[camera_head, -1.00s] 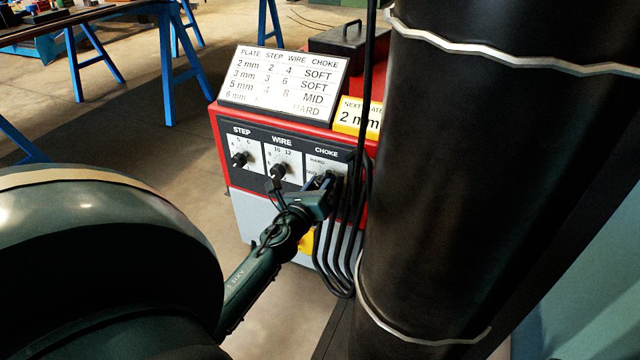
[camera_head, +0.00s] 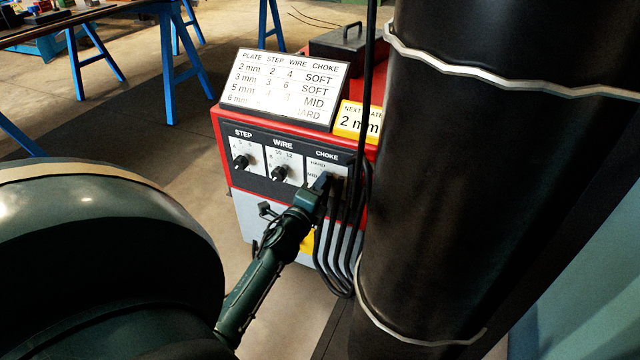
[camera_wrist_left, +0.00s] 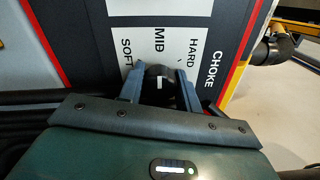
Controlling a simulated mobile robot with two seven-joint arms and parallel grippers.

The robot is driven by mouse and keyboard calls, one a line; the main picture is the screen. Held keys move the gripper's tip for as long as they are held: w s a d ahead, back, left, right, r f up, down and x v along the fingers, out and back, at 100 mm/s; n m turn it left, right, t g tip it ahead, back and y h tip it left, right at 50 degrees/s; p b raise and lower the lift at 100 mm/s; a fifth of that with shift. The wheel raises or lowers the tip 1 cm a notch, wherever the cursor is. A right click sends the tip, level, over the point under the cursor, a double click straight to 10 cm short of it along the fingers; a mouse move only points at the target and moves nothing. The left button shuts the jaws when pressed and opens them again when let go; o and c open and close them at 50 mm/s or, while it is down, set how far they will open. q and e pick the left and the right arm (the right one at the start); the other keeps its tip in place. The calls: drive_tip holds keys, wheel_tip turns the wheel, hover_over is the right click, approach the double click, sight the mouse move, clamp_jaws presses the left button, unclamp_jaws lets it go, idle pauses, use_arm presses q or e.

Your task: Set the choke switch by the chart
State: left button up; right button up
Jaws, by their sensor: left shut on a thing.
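The welding machine's front panel (camera_head: 262,162) has STEP, WIRE and CHOKE controls. The choke switch (camera_wrist_left: 159,76) is a dark round knob with a small white mark, below HARD, MID and SOFT labels in the left wrist view. Which label it points to is not certain. My left gripper (camera_wrist_left: 160,84) is shut on this knob, one finger on each side. In the head view my left gripper (camera_head: 324,183) hides the knob. The chart (camera_head: 284,89) lists plate, step, wire and choke; its 2 mm row reads 2, 4, SOFT. A yellow card (camera_head: 357,121) reads NEXT PLATE 2 mm.
The step knob (camera_head: 241,161) and wire knob (camera_head: 279,173) are left of the choke. Black cables (camera_head: 338,255) hang close right of my gripper. A large black cylinder (camera_head: 470,180) fills the right side. Blue trestles (camera_head: 182,65) stand behind, with open floor between.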

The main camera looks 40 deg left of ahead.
use_arm(q)
drive_tip(key=shift+n+p, duration=0.4)
drive_tip(key=shift+n, duration=0.5)
drive_tip(key=n+p, duration=0.1)
drive_tip(key=n, duration=0.1)
drive_tip(key=shift+n, duration=0.4)
drive_tip(key=n+p, duration=0.1)
drive_tip(key=n, duration=0.1)
drive_tip(key=shift+n+p, duration=0.3)
drive_tip(key=shift+p, duration=0.05)
drive_tip(key=shift+n, duration=0.5)
drive_tip(key=shift+n+p, duration=0.4)
drive_tip(key=shift+p, duration=0.05)
drive_tip(key=shift+f+n+p, duration=0.15)
drive_tip(key=shift+n+p, duration=0.55)
drive_tip(key=shift+n, duration=0.7)
use_arm(e)
drive_tip(key=shift+d+f+m+g+h, duration=0.15)
drive_tip(key=shift+d+g+h, duration=0.25)
drive_tip(key=shift+h, duration=0.25)
drive_tip(key=shift+d+f+m+g+h, duration=0.15)
drive_tip(key=shift+d+g+h, duration=0.15)
drive_tip(key=shift+d+h, duration=0.25)
use_arm(q)
drive_tip(key=o, duration=1)
drive_tip(key=shift+c, duration=0.2)
